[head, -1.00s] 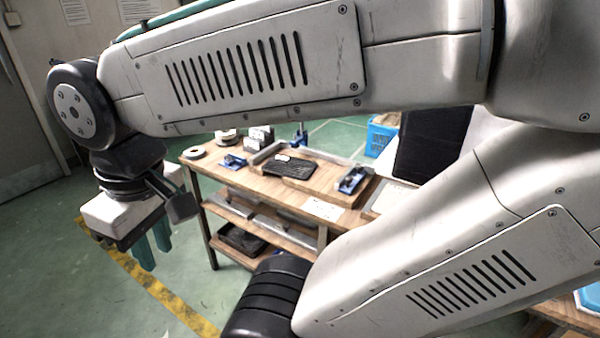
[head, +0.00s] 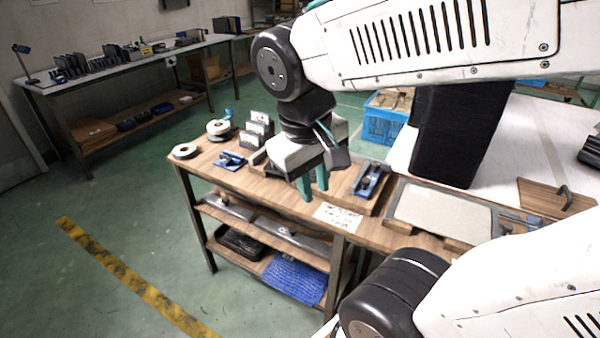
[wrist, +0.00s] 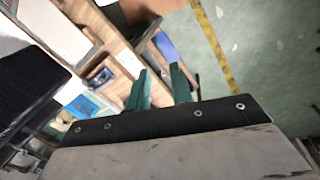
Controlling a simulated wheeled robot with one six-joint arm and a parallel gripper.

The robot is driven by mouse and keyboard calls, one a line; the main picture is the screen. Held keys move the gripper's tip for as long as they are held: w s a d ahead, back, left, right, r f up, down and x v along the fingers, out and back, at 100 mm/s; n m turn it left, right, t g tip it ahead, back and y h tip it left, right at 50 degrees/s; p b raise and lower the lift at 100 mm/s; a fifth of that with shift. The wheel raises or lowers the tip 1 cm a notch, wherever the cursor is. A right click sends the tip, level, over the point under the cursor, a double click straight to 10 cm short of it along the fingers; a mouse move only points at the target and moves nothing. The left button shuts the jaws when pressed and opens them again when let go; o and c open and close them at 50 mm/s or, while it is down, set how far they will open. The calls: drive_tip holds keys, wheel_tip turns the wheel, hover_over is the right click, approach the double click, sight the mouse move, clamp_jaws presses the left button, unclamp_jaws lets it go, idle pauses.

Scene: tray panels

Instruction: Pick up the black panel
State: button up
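The black panel lay on the wooden bench top in the earlier head view. Now my gripper hides the spot where it lay, and I cannot make it out in the wrist view. My gripper (head: 312,188) hangs over the bench, its teal fingers pointing down. In the wrist view the fingers of my gripper (wrist: 161,82) stand apart with nothing seen between them, so it is open and empty. How high its tips are above the bench is hard to tell.
On the bench (head: 385,236) are a blue clamp (head: 370,180), a paper label (head: 337,216), tape rolls (head: 218,127) and a pale plate (head: 443,209). A tall black block (head: 455,135) stands at right. A blue crate (head: 383,124) is behind. Green floor (head: 110,225) is open at left.

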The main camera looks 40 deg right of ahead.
drive_tip(key=w+d+f+g+h, duration=0.1)
drive_tip(key=w+d+f+h, duration=0.35)
drive_tip(key=w, duration=0.35)
drive_tip(key=w+d+f+h, duration=0.35)
drive_tip(key=w+d, duration=0.25)
drive_tip(key=w, duration=0.2)
drive_tip(key=w+f+n+t+h, duration=0.3)
drive_tip(key=w+f+n+t, duration=0.2)
drive_tip(key=w+f, duration=0.95)
drive_tip(key=x, duration=0.4)
drive_tip(key=f+x, duration=0.1)
drive_tip(key=x, duration=0.4)
drive_tip(key=shift+w+a, duration=0.15)
drive_tip(key=shift+c, duration=0.4)
